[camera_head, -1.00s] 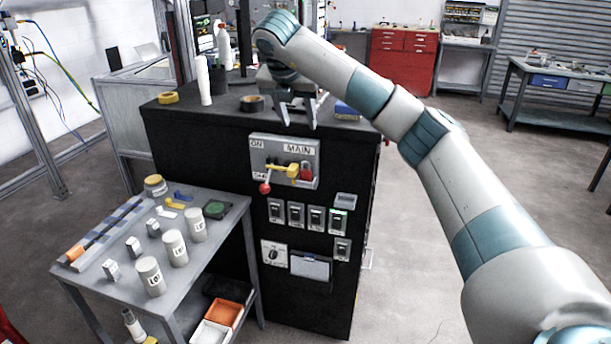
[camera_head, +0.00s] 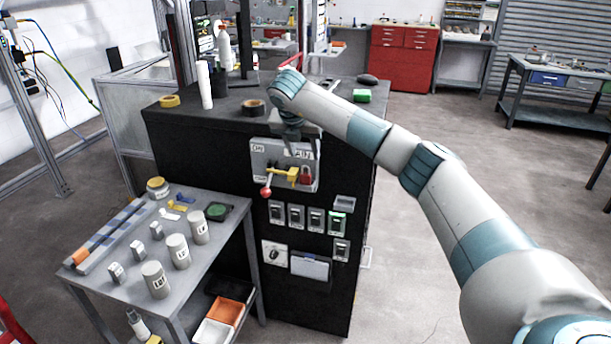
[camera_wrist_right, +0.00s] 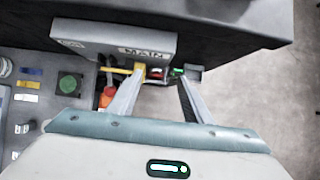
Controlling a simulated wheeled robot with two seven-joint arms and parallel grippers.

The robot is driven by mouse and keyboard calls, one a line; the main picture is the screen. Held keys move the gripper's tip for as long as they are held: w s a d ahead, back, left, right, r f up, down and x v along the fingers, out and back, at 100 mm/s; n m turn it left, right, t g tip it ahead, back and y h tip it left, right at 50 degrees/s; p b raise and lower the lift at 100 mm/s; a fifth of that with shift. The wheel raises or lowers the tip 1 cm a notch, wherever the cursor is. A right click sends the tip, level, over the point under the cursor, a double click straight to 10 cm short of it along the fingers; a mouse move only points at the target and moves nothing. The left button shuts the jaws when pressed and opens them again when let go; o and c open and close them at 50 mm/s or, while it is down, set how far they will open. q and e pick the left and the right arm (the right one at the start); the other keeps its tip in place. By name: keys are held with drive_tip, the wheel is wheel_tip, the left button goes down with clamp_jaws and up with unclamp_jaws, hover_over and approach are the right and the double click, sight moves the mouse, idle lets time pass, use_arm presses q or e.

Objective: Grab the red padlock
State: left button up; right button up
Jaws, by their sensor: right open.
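The red padlock (camera_head: 306,176) hangs at the right of the grey MAIN switch panel (camera_head: 258,158) on the front of the black cabinet, beside a yellow piece (camera_head: 284,172). In the right wrist view, the padlock (camera_wrist_right: 157,71) shows small and partly hidden between the finger ends. My right gripper (camera_head: 303,152) is open and empty, just above the padlock in the head view, with its fingers pointing down at it. I cannot tell whether a finger touches the panel or the yellow piece. My left gripper is not in view.
A red-knobbed lever (camera_head: 265,192) sits left of the padlock. Several switches (camera_head: 296,215) are below. Tape rolls and bottles stand on the cabinet top (camera_head: 222,112). A grey side table (camera_head: 215,256) with cans and small parts stands at left. The floor at right is clear.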

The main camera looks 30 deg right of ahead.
sight(305, 166)
drive_tip(key=shift+w+d+f, duration=0.15)
drive_tip(key=shift+f, duration=0.3)
drive_tip(key=p+x, duration=0.2)
drive_tip(key=x, duration=0.1)
drive_tip(key=p+x, duration=0.1)
drive_tip(key=shift+w+a+f, duration=0.2)
drive_tip(key=shift+w+a, duration=0.05)
drive_tip(key=shift+w+d+f, duration=0.1)
drive_tip(key=shift+d+f, duration=0.05)
drive_tip(key=shift+f, duration=0.25)
clamp_jaws()
